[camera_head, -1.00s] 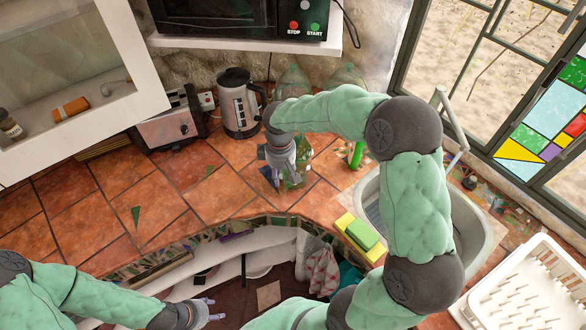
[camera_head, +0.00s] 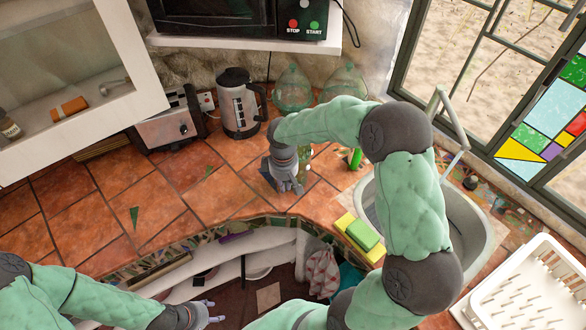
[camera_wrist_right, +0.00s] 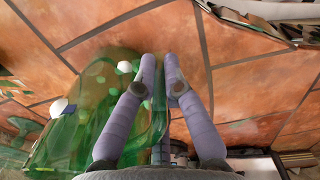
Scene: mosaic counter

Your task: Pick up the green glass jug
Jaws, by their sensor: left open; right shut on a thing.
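The green glass jug (camera_head: 305,158) is see-through and stands on the tiled counter, mostly hidden behind my right gripper (camera_head: 291,188) in the head view. In the right wrist view the jug (camera_wrist_right: 92,118) fills the left and middle, with its handle between the fingers. My right gripper (camera_wrist_right: 160,68) is shut on the jug at its handle. I cannot tell whether the jug is clear of the counter. My left gripper (camera_head: 212,312) is open and empty, low in the head view, away from the jug.
Two large pale green glass vessels (camera_head: 293,88) stand at the back by the wall. A kettle (camera_head: 240,103) and toaster (camera_head: 172,125) stand to the left. A yellow-green sponge (camera_head: 360,233), the sink (camera_head: 468,215) and a white dish rack (camera_head: 530,285) lie to the right. The left counter is mostly clear.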

